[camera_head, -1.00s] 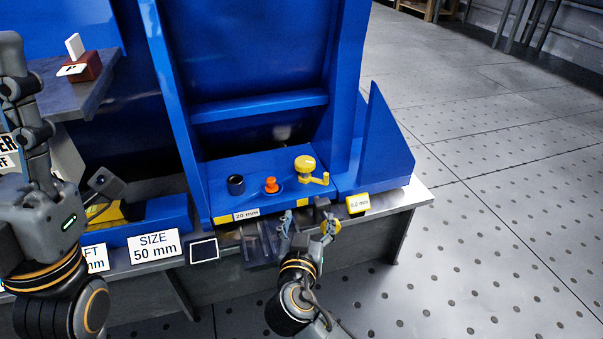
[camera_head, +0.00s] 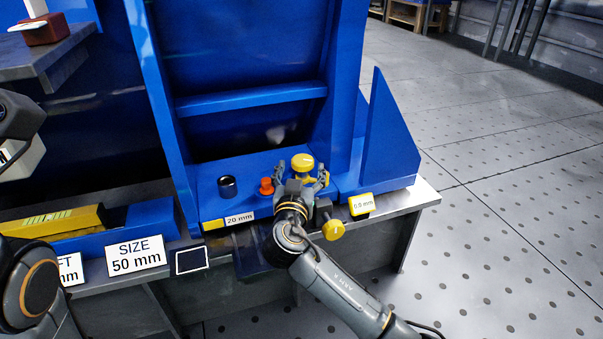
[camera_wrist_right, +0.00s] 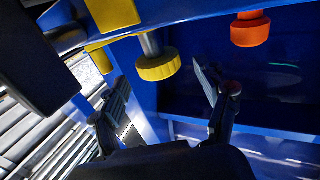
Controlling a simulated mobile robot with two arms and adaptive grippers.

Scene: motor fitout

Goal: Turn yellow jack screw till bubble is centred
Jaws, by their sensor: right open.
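The yellow jack screw (camera_head: 303,162) has a round knob and stands on the blue base, right of an orange knob (camera_head: 266,186). My right gripper (camera_head: 302,175) is open, with one finger on each side of the jack screw's lower part. In the right wrist view, a ridged yellow knob (camera_wrist_right: 158,67) on a grey shaft sits between the open fingers (camera_wrist_right: 161,88), with gaps visible on both sides. A yellow spirit level (camera_head: 52,220) lies at the left; its bubble is too small to place. My left gripper is out of view.
A black cylinder (camera_head: 227,187) stands left of the orange knob. Another yellow knob (camera_head: 334,229) sticks out at the bench front, close to my right wrist. A yellow "0.0 mm" readout (camera_head: 361,204) is at the right. Signs and a dark panel (camera_head: 190,259) line the front edge.

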